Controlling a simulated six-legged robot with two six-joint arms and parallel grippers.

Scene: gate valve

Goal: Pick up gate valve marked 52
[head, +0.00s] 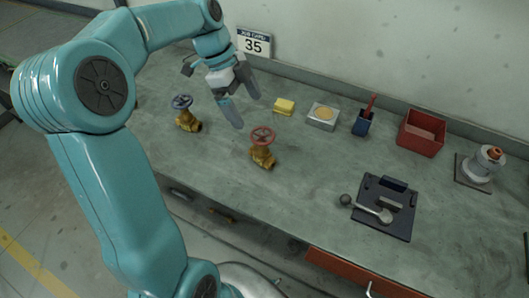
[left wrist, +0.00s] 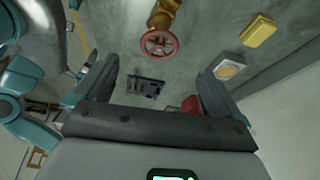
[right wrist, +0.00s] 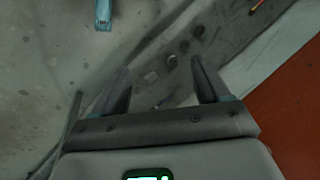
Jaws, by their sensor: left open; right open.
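A brass gate valve with a red handwheel (head: 262,153) stands on the bench near its middle. It also shows in the left wrist view (left wrist: 158,43), beyond my fingers. A second brass valve with a blue handwheel (head: 187,119) stands to its left. I cannot read a number on either valve. My left gripper (head: 246,110) is open and empty above the bench, up and left of the red-wheeled valve and apart from it. My right gripper (right wrist: 160,68) is open with nothing between its fingers; it does not show in the head view.
A job card reading 35 (head: 254,43) stands at the wall. The bench between is clear.

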